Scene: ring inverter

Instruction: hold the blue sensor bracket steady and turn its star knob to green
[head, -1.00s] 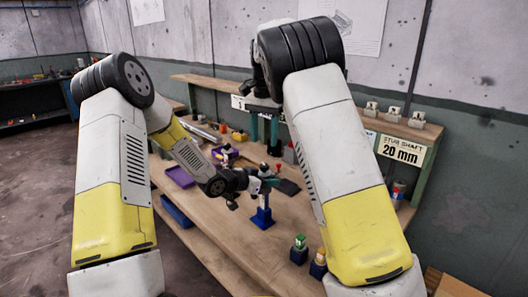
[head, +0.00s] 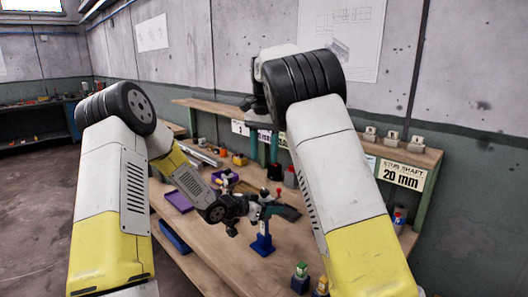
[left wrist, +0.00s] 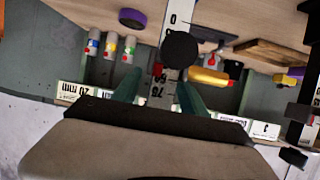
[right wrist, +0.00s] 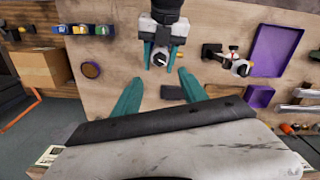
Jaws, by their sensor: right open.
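The blue sensor bracket (head: 263,242) stands upright on the bench in the head view. Its upper part is largely covered by my left gripper (head: 262,208), whose teal fingers are at the bracket's top. In the right wrist view, a small pale round part (right wrist: 160,61) shows between the left gripper's fingers; I cannot tell if it is the star knob. In the left wrist view, a dark round part (left wrist: 180,49) lies just beyond the fingertips. I cannot tell whether those fingers grip. My right gripper (right wrist: 161,78) is open and empty, apart from the bracket.
Purple trays (right wrist: 276,52) lie on the bench. A shelf with a 20 mm sign (head: 402,175) runs along the back. A cardboard box (right wrist: 40,67) shows in the right wrist view.

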